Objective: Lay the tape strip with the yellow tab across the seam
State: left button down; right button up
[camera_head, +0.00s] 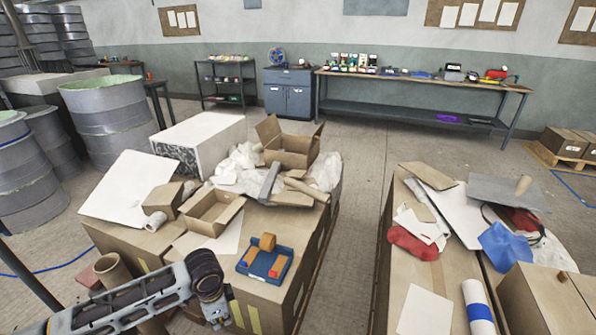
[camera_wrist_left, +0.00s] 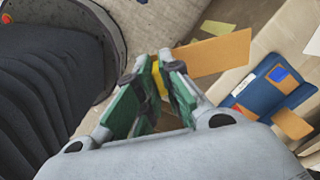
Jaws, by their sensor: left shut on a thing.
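My left gripper (camera_wrist_left: 152,95) is shut, its green pads gripping the yellow end of an orange-brown strip (camera_wrist_left: 215,55). The strip sticks out to the right beyond the fingertips. In the head view my left gripper (camera_head: 217,312) is at the bottom, in front of the cardboard box; the strip cannot be made out there. A blue holder (camera_wrist_left: 258,92) with orange and blue pieces lies right of the gripper in the wrist view; it also shows on the box in the head view (camera_head: 250,254). I cannot make out the seam. My right gripper is not in view.
Open cartons (camera_head: 212,212), crumpled paper (camera_head: 238,168) and a white block (camera_head: 198,143) crowd the left boxes. A gap of floor separates them from the right boxes, which hold cloths, sheets and a blue-banded roll (camera_head: 477,305). Drums (camera_head: 107,115) stand far left.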

pick_arm(q)
jog(key=w+r+n+p, duration=0.1)
jog(key=r+n, duration=0.1)
jog(key=w+r+n+p, duration=0.1)
jog(key=r+n, duration=0.1)
jog(key=w+r+n+p, duration=0.1)
jog(key=shift+w+r+n, duration=0.2)
jog(key=shift+r+n, duration=0.2)
jog(key=w+r+n+p, duration=0.3)
jog(key=r+n+p, duration=0.1)
jog(key=r+n, duration=0.2)
jog(key=shift+a+r+n, duration=0.2)
jog(key=shift+n, duration=0.2)
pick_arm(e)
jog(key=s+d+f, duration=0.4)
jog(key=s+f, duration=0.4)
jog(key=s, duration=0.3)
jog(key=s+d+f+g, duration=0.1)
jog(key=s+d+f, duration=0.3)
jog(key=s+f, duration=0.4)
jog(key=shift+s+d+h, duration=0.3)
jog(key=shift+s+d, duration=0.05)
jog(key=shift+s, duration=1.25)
pick_arm(q)
jog(key=shift+r+p, duration=0.2)
jog(key=shift+p, duration=0.1)
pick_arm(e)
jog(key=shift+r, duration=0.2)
